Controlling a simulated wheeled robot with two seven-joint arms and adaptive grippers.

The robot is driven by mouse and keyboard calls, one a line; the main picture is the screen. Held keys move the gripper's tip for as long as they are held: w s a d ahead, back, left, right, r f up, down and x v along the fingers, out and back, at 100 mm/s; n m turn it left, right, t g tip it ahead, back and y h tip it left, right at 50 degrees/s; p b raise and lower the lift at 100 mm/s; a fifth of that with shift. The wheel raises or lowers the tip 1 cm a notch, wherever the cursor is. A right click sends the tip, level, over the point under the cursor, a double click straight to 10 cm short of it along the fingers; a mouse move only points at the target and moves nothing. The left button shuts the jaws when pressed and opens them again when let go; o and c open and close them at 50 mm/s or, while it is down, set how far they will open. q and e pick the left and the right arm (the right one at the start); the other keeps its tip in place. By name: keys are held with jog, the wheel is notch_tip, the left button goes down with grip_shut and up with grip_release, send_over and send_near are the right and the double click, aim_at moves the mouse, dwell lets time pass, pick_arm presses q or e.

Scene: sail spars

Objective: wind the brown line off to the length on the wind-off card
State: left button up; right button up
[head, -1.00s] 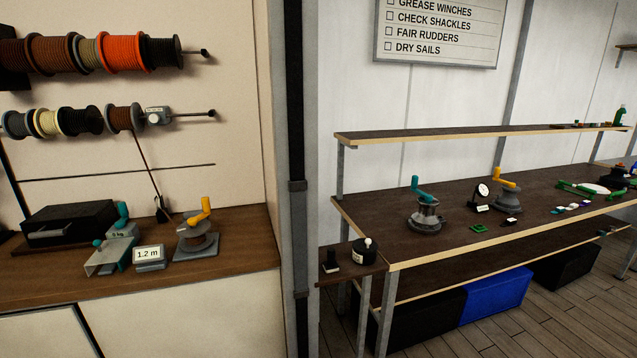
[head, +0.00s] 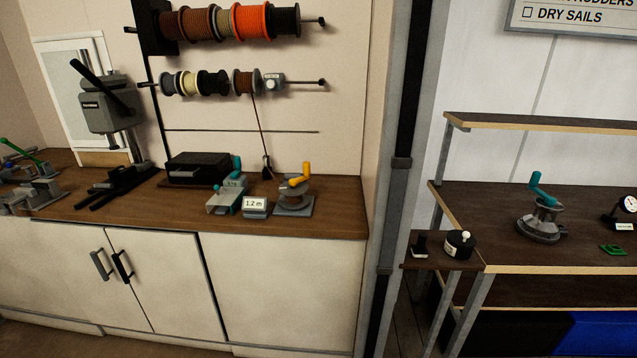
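A spool of brown line (head: 243,81) hangs on the lower wall rod, beside a small grey meter (head: 274,81) at the rod's right. A line runs down from this spool to a dark piece (head: 267,168) near the counter top. The wind-off card (head: 255,205) reads 1.2 m and stands at the counter's front. Right of it is a winder with a yellow handle (head: 297,181) on a grey base plate. Left of it is a grey device with teal parts (head: 228,197). Neither of my grippers is in view.
The wooden counter (head: 120,211) runs along the wall, with a black box (head: 198,169) and a lever press (head: 108,105) on it. More spools (head: 238,21) hang above. A dark post (head: 400,180) separates the counter from a workbench (head: 490,215) with a teal-handled winch (head: 540,210).

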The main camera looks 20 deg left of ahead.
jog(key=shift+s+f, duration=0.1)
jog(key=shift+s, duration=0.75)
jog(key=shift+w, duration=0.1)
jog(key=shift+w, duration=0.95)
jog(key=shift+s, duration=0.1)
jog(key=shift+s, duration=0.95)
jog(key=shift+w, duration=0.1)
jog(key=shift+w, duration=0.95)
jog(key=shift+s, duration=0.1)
